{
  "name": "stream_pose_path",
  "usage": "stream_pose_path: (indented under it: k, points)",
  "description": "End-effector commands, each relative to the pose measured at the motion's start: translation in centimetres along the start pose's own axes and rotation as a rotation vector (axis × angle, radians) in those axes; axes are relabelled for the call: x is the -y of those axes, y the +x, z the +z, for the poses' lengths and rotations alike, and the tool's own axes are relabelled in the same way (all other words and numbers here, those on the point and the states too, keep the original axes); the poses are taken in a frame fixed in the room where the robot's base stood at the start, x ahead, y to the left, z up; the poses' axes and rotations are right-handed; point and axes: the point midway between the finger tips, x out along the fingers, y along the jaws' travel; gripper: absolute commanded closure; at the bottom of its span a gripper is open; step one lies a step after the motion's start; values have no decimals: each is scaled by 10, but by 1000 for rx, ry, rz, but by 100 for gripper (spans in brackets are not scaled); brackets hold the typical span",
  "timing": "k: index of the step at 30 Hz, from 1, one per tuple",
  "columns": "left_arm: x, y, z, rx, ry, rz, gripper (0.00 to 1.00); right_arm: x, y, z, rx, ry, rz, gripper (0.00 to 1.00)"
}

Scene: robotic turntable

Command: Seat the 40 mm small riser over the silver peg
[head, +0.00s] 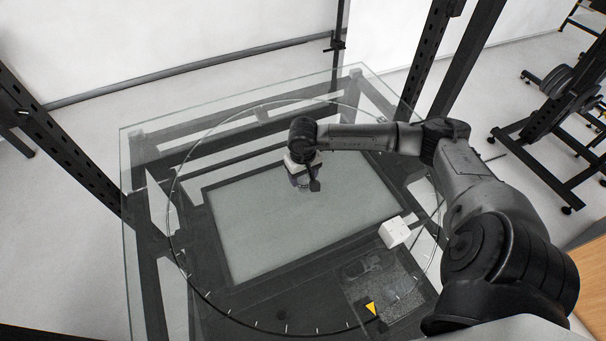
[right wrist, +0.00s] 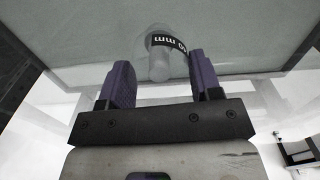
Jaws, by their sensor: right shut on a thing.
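My right gripper (head: 302,183) is low over the grey-green panel, pointing down. In the right wrist view its two purple fingers (right wrist: 160,80) stand on either side of a pale grey cylindrical piece with a black band lettered "mm", the 40 mm small riser (right wrist: 158,62). The gripper is shut on the riser. In the head view the riser is hidden by the gripper and wrist. I cannot make out the silver peg as a separate thing in either view, nor tell whether the riser is around it. My left gripper is not in view.
The grey-green panel (head: 250,235) lies in a dark frame within the round turntable under glass. A white block (head: 395,232) stands at its right edge. A yellow triangle marker (head: 372,308) is near the front. Most of the panel is clear.

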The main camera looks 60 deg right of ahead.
Motion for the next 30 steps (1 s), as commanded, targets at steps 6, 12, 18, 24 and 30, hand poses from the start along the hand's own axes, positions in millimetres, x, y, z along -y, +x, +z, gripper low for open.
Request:
stream_pose_path:
  k: [6,12,18,24,30]
  points:
    - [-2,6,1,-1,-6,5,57,0,6,0,0,0,0,67]
    - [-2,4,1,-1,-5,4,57,0,4,0,0,0,0,23]
    - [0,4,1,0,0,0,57,0,5,0,1,0,0,12]
    - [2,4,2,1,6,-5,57,0,2,0,0,0,0,12]
    - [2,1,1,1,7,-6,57,0,-23,-1,-3,-1,1,12]
